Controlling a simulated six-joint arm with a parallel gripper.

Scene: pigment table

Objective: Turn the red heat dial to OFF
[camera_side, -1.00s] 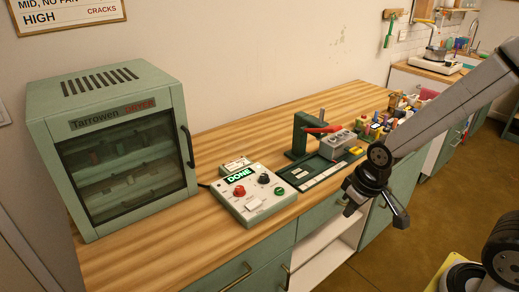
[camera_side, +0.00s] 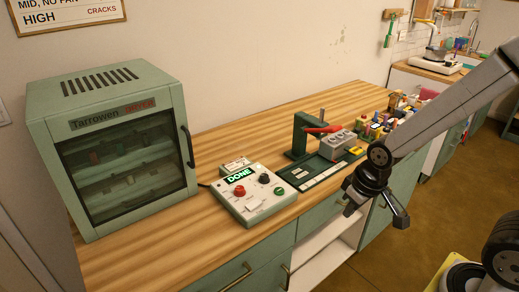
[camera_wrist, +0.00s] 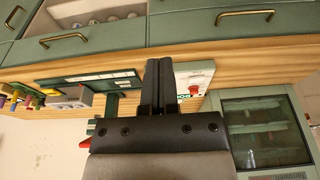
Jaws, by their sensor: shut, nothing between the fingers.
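The red heat dial (camera_side: 240,191) sits on the left of the white control box (camera_side: 233,208), below a lit green display (camera_side: 239,175) reading DONE. The dial's pointer is too small to read. A black knob (camera_side: 264,178) and a green knob (camera_side: 279,191) are on the same box. My gripper (camera_side: 374,209) is at the right, in front of the counter's edge and well away from the dial. In the wrist view my gripper (camera_wrist: 160,66) has its fingers together and empty. The red dial (camera_wrist: 194,90) shows just right of them, with part of the box hidden.
A green dryer cabinet (camera_side: 125,160) stands left of the box, its door shut. A green press with a red lever (camera_side: 318,129) and a dark green tray (camera_side: 318,170) stand right of it. Several small bottles (camera_side: 385,125) are farther right. Bare wooden counter (camera_side: 160,240) lies in front.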

